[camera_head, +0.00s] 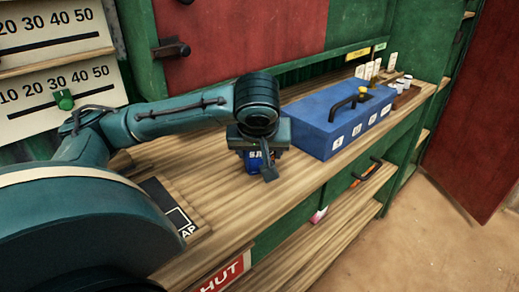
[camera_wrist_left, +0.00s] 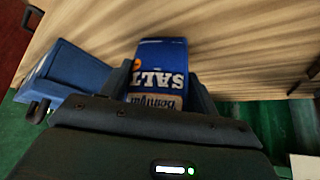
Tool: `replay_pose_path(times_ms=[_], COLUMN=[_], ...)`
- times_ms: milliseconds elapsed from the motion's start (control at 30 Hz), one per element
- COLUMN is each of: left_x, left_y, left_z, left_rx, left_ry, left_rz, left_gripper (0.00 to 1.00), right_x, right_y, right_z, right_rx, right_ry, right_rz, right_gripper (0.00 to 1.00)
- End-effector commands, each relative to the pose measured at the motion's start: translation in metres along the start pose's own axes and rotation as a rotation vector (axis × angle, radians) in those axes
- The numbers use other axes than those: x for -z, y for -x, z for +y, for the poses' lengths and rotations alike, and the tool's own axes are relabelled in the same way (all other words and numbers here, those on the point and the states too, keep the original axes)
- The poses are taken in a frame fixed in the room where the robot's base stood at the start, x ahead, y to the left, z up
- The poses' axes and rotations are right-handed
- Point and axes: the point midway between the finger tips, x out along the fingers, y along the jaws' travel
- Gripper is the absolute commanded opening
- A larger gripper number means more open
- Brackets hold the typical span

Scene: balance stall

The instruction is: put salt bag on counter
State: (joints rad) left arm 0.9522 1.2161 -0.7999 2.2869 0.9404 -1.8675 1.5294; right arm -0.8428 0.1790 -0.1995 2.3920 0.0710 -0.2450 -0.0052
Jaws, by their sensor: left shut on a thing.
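The salt bag (camera_head: 256,161) is blue with a pale label band and shows below my left gripper (camera_head: 259,165) in the head view. In the left wrist view the salt bag (camera_wrist_left: 158,68) reads SALT and sits between the two fingers of my left gripper (camera_wrist_left: 160,82). The gripper is shut on it. The bag is over the wooden counter (camera_head: 215,185); whether its base touches the wood is hard to tell. My right gripper is in neither view.
A blue box (camera_head: 338,130) with a black handle stands on the counter, just right of the gripper. Small jars and white cards (camera_head: 375,70) are behind it. A black-framed mat (camera_head: 165,205) lies at the near left. The counter between mat and bag is clear.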

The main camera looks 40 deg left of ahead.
Motion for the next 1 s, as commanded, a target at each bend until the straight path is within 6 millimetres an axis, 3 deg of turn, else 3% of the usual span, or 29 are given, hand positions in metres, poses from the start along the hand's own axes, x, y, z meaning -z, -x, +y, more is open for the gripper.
replay_pose_path(times_ms=[267, 567, 667, 800, 1000], left_x=[0.000, 0.001, 0.002, 0.004, 0.007], left_y=[0.000, 0.002, 0.013, 0.043, 0.089], left_z=[0.000, 0.000, 0.001, 0.001, 0.001], left_rx=[0.000, -0.001, -0.002, -0.005, -0.001], left_ry=[0.000, 0.001, 0.000, -0.001, -0.001], left_rz=[0.000, 0.001, 0.000, 0.002, 0.004], left_gripper=[0.82, 0.82, 0.82, 0.82, 0.82], right_x=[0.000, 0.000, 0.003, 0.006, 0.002], right_y=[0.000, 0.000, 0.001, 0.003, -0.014], right_z=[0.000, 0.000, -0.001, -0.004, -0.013], right_rx=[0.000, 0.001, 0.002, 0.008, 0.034], right_ry=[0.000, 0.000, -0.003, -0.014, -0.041], right_rz=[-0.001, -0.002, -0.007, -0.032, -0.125], right_gripper=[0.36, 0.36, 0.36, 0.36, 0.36])
